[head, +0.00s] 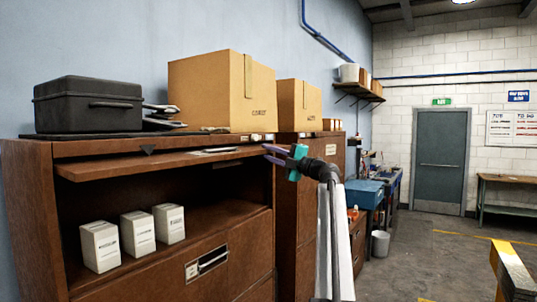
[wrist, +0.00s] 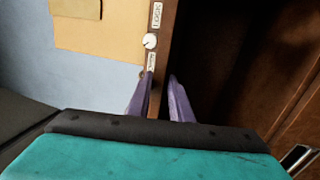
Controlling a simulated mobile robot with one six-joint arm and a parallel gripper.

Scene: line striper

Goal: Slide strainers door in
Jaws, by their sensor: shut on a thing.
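The strainers door (head: 165,164) is a brown wooden panel lying level at the top of an open cabinet compartment. Its front part sticks out below the cabinet's top edge, with a pale label plate on its upper face. My gripper (head: 268,154) is at the door's right front end, its purple fingers shut on it. In the wrist view my gripper (wrist: 161,78) has one finger on each side of a thin brown edge. How far the door runs inside the cabinet is hidden.
Three small white boxes (head: 138,231) stand in the compartment. A black case (head: 88,105) and cardboard boxes (head: 222,92) stand on top. A second cabinet (head: 310,220) adjoins on the right. Open floor (head: 440,250) lies further right.

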